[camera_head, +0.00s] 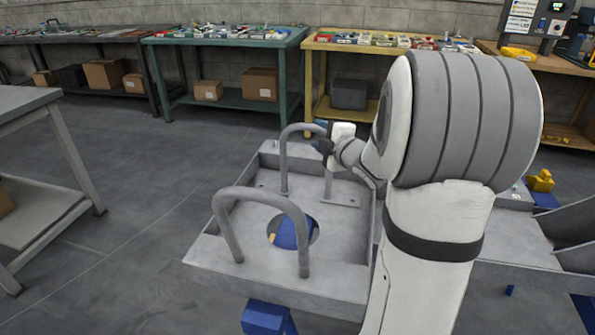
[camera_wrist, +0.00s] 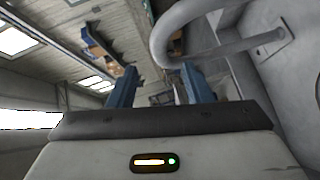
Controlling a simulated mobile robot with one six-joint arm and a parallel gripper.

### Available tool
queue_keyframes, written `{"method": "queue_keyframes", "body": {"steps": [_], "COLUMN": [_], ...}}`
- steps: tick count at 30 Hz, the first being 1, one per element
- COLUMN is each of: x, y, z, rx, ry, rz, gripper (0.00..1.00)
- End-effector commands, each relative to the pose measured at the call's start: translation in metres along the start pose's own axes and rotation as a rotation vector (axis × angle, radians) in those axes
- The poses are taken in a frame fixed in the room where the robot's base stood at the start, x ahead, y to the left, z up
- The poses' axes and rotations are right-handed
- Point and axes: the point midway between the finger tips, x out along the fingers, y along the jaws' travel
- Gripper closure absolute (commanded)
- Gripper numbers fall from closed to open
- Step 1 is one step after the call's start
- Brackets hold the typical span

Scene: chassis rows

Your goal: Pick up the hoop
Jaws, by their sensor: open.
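Two grey tube hoops stand upright on a grey metal chassis tray (camera_head: 215,252). The near hoop (camera_head: 301,235) is at the front, and the far hoop (camera_head: 283,165) is at the back. My gripper (camera_head: 322,140) is at the upper right part of the far hoop, its fingers open. In the wrist view a hoop's curved grey tube (camera_wrist: 160,40) passes at the upper right, close to the right finger. My gripper (camera_wrist: 160,85) shows there with its two blue fingers apart. Whether the tube lies between them is not clear. My arm hides the tray's right side.
A round hole with a blue part (camera_head: 287,234) in it lies between the hoops. Another chassis (camera_head: 515,250) stands on the right. A grey bench (camera_head: 30,100) is at the left, and a green table (camera_head: 225,40) is at the back. The floor left of the tray is clear.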

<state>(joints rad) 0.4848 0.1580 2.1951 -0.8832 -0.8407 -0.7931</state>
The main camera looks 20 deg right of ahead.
Motion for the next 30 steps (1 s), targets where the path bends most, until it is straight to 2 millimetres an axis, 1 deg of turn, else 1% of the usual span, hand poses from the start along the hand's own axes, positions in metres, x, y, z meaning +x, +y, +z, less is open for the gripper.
{"method": "queue_keyframes", "body": {"steps": [1,5,11,15,19,23,29,30], "x": [0.002,0.012,0.035,0.056,0.073,0.080,0.079,0.079], "y": [-0.006,-0.005,-0.004,-0.003,-0.001,0.000,0.000,0.000], "z": [0.002,0.001,0.001,0.003,0.003,0.003,0.003,0.003], "rx": [-0.014,-0.031,-0.030,-0.029,-0.029,-0.029,-0.028,-0.028], "ry": [0.015,0.035,0.035,0.034,0.032,0.032,0.030,0.030], "rz": [0.009,0.018,0.017,0.017,0.017,0.017,0.017,0.017], "gripper": [0.55,0.55,0.55,0.55,0.55,0.55,0.55,0.58]}}
